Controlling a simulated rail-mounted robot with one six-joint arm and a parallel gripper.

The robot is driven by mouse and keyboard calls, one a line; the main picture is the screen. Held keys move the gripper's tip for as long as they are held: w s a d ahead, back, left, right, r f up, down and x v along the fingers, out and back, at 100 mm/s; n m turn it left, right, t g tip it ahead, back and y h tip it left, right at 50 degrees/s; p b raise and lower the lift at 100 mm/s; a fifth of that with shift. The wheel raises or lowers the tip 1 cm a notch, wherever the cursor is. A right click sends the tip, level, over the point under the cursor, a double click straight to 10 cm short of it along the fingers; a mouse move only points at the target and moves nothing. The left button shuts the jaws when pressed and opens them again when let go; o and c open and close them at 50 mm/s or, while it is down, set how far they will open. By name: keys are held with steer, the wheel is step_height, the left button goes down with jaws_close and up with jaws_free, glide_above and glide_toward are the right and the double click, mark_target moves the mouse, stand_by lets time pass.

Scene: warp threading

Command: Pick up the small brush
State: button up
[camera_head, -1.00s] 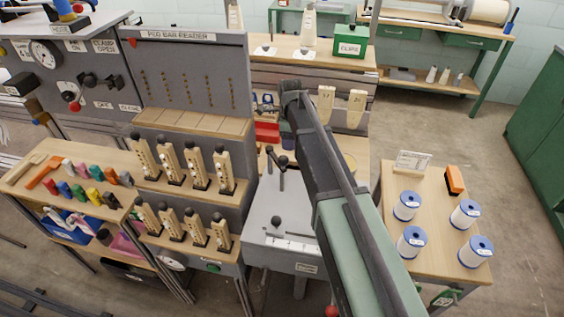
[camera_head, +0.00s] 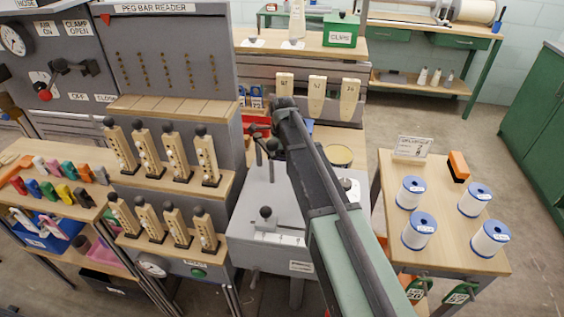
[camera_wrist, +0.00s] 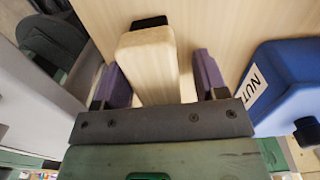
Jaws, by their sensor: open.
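In the wrist view a pale wooden block-like piece (camera_wrist: 148,62) with a dark far end, which appears to be the small brush, lies on a wooden surface. My gripper (camera_wrist: 161,65) is open, with one purple finger on each side of this piece. A gap shows on the right side; on the left I cannot tell whether the finger touches. In the head view my arm hides the gripper and the brush.
A blue container marked NUT (camera_wrist: 290,85) stands close to the right finger. A grey edge (camera_wrist: 45,95) is at the left. In the head view, wooden pegs (camera_head: 205,155) stand left of my arm and white spools (camera_head: 419,231) stand on a right table (camera_head: 455,200).

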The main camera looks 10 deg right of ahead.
steer(key=shift+r, duration=0.15)
steer(key=c, duration=1)
step_height(320, 180, up, 20)
steer(key=p, duration=2)
steer(key=shift+c, duration=0.2)
steer(key=shift+o, duration=1.2)
steer(key=shift+c, duration=0.6)
